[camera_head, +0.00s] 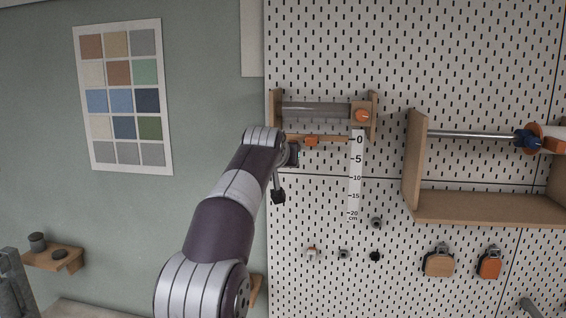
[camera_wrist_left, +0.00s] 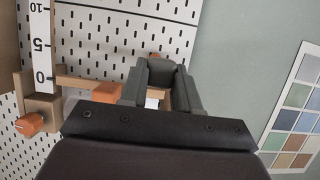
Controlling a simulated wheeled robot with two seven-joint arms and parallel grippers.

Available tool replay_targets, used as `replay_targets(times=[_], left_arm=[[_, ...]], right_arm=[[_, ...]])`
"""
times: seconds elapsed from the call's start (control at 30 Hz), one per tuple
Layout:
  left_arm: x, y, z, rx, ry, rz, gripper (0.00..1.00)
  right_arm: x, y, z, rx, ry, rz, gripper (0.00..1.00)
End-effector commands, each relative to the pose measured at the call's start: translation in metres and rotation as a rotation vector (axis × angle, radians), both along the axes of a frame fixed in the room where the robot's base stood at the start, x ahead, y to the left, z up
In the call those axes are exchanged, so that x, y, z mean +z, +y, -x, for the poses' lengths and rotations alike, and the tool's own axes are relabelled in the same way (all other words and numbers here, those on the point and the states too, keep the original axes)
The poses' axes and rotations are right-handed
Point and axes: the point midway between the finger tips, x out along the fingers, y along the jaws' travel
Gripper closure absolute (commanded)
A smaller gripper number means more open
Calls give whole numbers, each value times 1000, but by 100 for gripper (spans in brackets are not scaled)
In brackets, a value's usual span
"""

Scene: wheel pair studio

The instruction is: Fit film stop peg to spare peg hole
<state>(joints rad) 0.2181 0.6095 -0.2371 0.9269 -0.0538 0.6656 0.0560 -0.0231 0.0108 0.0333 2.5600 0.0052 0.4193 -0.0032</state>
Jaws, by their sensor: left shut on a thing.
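My left arm reaches up to the wooden film roller unit (camera_head: 374,102) on the pegboard. In the head view my left gripper (camera_head: 291,154) is by the left end of its lower wooden bar, fingertips mostly hidden. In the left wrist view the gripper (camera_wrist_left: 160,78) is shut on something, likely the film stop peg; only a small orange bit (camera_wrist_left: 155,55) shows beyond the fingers. An orange slider (camera_head: 312,141) sits on the bar and an orange knob (camera_head: 362,116) on the right bracket. I cannot tell which hole is the spare peg hole. My right gripper is not in view.
A scale strip (camera_head: 354,185) hangs below the roller unit. A wooden shelf (camera_head: 485,208) with a metal rod (camera_head: 470,134) is at right. Several small pegs, one dark (camera_head: 375,256), and two tags, one orange (camera_head: 490,264), hang lower. A colour chart (camera_head: 122,97) is on the left wall.

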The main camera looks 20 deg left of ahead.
Motion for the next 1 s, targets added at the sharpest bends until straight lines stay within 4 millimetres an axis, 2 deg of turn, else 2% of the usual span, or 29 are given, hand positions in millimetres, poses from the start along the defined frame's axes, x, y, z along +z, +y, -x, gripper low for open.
replay_targets(times=[0.2,0.63,0.87,1.0], left_arm=[[-1,-2,6,0,-1,0,100],[-1,-3,10,0,-1,0,100],[-3,-6,23,0,-2,-1,100],[0,-7,27,0,-1,0,100]], right_arm=[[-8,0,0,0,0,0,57],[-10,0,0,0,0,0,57],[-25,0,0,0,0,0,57],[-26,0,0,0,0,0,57]])
